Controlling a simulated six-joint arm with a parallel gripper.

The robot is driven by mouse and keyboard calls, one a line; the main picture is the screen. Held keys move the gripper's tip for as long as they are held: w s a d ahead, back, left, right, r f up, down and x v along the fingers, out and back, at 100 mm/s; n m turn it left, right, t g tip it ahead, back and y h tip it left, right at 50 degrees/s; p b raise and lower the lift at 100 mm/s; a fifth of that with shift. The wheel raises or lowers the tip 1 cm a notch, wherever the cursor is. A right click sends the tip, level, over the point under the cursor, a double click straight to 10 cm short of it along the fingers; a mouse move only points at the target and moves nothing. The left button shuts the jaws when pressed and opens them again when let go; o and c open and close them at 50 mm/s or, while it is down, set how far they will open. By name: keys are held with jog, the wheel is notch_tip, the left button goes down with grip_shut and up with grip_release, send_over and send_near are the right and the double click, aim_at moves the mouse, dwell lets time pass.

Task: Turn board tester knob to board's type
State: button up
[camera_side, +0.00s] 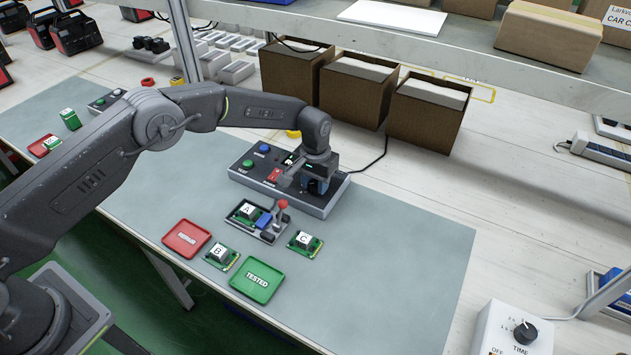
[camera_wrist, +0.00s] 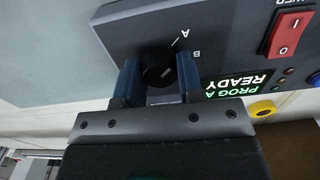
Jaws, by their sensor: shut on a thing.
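The board tester (camera_side: 322,203) is a dark box on the grey mat. My gripper (camera_side: 313,185) is over its right end. In the wrist view my gripper (camera_wrist: 158,82) is shut on the black knob (camera_wrist: 158,68), one blue finger on each side. Marks A and B are printed beside the knob; its pointer is hard to read. The tester's display (camera_wrist: 243,84) reads PROG A READY, upside down. A board labelled A (camera_side: 246,212) sits in the fixture (camera_side: 268,236), which has a red-tipped lever (camera_side: 282,205). Boards B (camera_side: 219,255) and C (camera_side: 304,243) lie on the mat.
A red tray (camera_side: 174,245) and a green TESTED tray (camera_side: 245,289) lie in front. The tester has a red power switch (camera_wrist: 288,34). Open brown boxes (camera_side: 425,125) stand behind it. The mat's right side is clear. A timer box (camera_side: 500,335) stands at front right.

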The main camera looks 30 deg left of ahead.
aim_at(315, 183)
dwell(0.4)
jog(key=o, duration=0.9)
notch_tip(315, 183, up, 14)
jog(key=shift+f, duration=0.1)
dwell(0.5)
